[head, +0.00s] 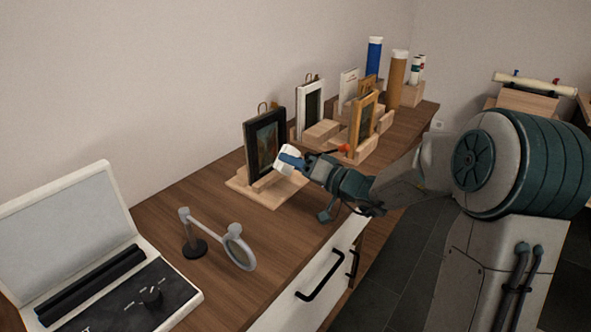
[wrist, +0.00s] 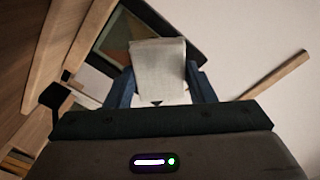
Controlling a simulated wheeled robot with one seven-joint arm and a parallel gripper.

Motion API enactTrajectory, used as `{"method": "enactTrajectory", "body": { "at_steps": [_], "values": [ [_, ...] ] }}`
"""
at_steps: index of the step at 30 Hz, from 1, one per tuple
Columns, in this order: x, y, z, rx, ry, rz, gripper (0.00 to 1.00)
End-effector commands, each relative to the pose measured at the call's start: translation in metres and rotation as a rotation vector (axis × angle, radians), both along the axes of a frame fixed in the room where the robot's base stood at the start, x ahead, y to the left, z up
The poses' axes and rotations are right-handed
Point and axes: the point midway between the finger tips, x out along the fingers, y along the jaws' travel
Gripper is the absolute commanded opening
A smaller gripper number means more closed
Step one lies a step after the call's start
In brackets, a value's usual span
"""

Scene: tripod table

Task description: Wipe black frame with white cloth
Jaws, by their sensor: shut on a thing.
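The black frame (head: 253,144) stands upright on a light wooden base (head: 254,192) on the table, with a dark picture inside it. In the wrist view, part of the black frame (wrist: 199,24) shows tilted behind the cloth. The white cloth (head: 288,157) is held at the tip of my gripper (head: 293,160), in front of the frame's lower right part. In the wrist view the white cloth (wrist: 158,68) sits between the two blue fingers of my gripper (wrist: 158,85). I cannot tell whether the cloth touches the frame.
Behind it stand a white frame (head: 310,107), a wooden frame (head: 362,124) and tubes (head: 397,78). A magnifier on a stand (head: 238,246) and an open light case (head: 75,230) are at the front left.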

Motion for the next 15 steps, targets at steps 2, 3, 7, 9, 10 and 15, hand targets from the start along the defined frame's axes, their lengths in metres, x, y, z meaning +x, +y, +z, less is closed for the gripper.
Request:
{"method": "enactTrajectory", "body": {
  "at_steps": [2, 3, 7, 9, 10, 15],
  "values": [
    [0.002, 0.002, 0.000, 0.002, -0.002, -0.001, 0.31],
    [0.004, 0.003, 0.001, 0.003, -0.001, -0.001, 0.31],
    [0.012, 0.012, 0.002, 0.003, 0.000, -0.001, 0.31],
    [0.016, 0.019, 0.002, 0.002, 0.001, -0.001, 0.31],
    [0.018, 0.022, 0.002, 0.003, 0.000, -0.001, 0.31],
    [0.028, 0.035, 0.002, 0.002, -0.001, 0.001, 0.31]
  ]
}}
